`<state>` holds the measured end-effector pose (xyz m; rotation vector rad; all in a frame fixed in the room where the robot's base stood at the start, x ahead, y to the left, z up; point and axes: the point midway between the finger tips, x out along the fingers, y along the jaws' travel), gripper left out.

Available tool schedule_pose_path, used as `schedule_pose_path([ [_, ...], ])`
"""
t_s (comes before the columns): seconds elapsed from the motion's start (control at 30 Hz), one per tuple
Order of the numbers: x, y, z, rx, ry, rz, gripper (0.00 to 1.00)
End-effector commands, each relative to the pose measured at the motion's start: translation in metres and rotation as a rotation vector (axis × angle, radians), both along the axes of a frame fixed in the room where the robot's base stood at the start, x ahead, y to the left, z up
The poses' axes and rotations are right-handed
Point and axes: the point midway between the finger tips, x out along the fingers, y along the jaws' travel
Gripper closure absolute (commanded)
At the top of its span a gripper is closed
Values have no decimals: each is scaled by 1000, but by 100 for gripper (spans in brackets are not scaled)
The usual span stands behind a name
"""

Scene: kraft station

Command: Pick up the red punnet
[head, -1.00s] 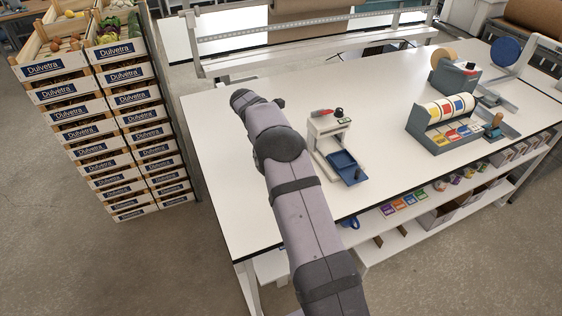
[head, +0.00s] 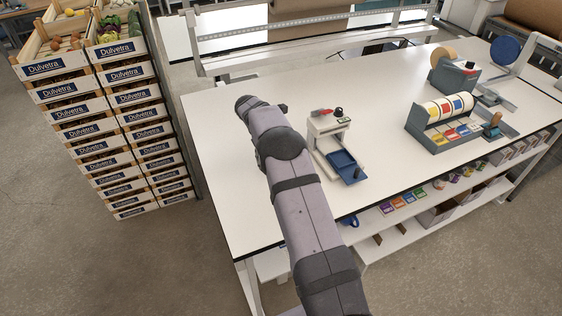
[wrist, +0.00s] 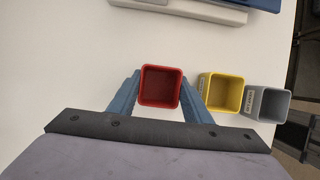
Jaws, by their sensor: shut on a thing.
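The red punnet (wrist: 160,86) is a small square open-topped tub, seen from above in the wrist view. My gripper (wrist: 160,88) has one blue finger on each side of it and is shut on it. The inside of the punnet looks empty. Whether it touches the table below cannot be told. In the head view my arm hides the gripper and the punnet.
A yellow tub (wrist: 221,92) stands close to the right of my right finger, with a grey tub (wrist: 266,104) beyond it. A device with a blue tray (head: 345,163) stands on the white table (head: 240,200). Stacked crates (head: 65,105) stand at left.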

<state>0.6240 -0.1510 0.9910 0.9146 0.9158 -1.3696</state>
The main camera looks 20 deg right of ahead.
Motion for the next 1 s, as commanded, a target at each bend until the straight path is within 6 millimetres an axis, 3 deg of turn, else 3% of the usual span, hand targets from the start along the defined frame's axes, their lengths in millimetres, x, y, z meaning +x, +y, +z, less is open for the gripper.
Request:
schedule_pose_path([
  [0.17, 1, 0, 11, 0, -3, 0, 77],
  [0.7, 1, 0, 91, 0, -4, 0, 77],
  [1.0, -1, 2, 99, 1, -1, -15, 77],
])
